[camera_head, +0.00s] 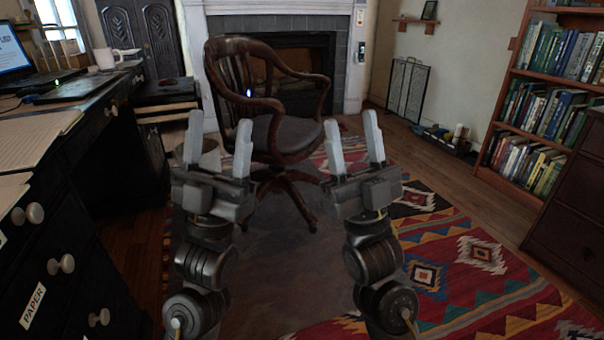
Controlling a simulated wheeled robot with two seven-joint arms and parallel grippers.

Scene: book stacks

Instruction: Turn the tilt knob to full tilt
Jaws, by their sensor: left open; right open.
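A wooden swivel armchair (288,135) with a dark padded seat stands ahead of me in front of the fireplace. I cannot make out a tilt knob on it; the space under the seat is dark and partly covered by my grippers. My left gripper (219,122) is open and empty, with its light fingers pointing up, in front of the left side of the chair. My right gripper (352,118) is open and empty, in front of the chair's right side. Neither visibly holds or touches anything.
A dark desk with white drawer knobs (67,263), papers and a laptop (14,55) runs along the left. A bookcase (541,140) stands at the right. A patterned red rug (470,255) covers the floor, with free room at the lower right.

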